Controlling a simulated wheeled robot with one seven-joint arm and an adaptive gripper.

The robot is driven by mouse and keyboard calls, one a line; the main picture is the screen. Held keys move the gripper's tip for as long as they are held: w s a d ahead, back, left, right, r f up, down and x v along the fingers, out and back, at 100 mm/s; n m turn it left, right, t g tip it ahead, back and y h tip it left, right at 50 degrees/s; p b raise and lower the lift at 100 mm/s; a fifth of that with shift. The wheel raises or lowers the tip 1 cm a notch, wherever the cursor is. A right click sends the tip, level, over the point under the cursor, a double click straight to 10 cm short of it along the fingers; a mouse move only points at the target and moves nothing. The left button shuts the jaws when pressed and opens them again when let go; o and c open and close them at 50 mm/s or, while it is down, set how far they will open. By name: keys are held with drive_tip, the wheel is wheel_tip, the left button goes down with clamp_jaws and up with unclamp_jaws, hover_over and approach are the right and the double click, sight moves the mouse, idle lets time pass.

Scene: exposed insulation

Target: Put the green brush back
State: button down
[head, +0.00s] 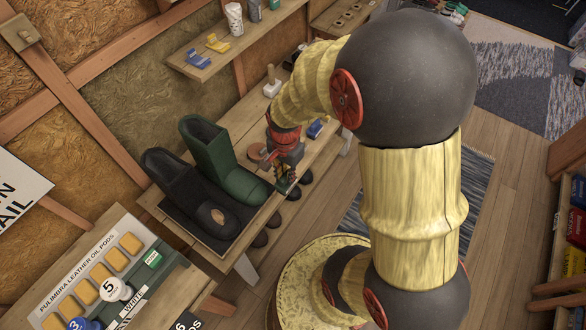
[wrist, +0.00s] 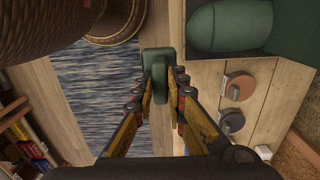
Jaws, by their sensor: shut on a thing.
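My gripper (head: 284,172) is low over the front edge of the bench, just right of the green boot. In the wrist view its fingers (wrist: 166,82) are closed on a dark green block-shaped thing, which I take to be the green brush (wrist: 162,60). In the head view the green brush (head: 287,184) shows only as a small green patch under the fingers. It is beyond the bench edge in the wrist view, with rug and floor below it. Its bristles cannot be made out.
A green boot (head: 220,155) and a black boot (head: 185,190) stand on a dark mat. A blue object (head: 316,129) lies farther back on the bench. A wall shelf (head: 250,40) holds a yellow piece (head: 217,43) and a blue piece (head: 197,60). Round tins (wrist: 238,86) sit on the bench.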

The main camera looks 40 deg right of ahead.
drive_tip(key=shift+s+d+f, duration=0.2)
drive_tip(key=shift+s, duration=0.15)
drive_tip(key=w+d+f+b, duration=0.2)
drive_tip(key=w+f, duration=0.2)
drive_tip(key=w+d+f+b, duration=0.2)
drive_tip(key=w+f, duration=0.2)
drive_tip(key=w+d+f+b, duration=0.2)
drive_tip(key=w+f, duration=0.2)
drive_tip(key=f, duration=0.1)
drive_tip(key=shift+w+d+b, duration=0.1)
drive_tip(key=shift+w+b, duration=0.15)
drive_tip(key=shift+b, duration=0.05)
drive_tip(key=c, duration=2.3)
unclamp_jaws()
drive_tip(key=shift+f, duration=0.15)
drive_tip(key=o, duration=0.5)
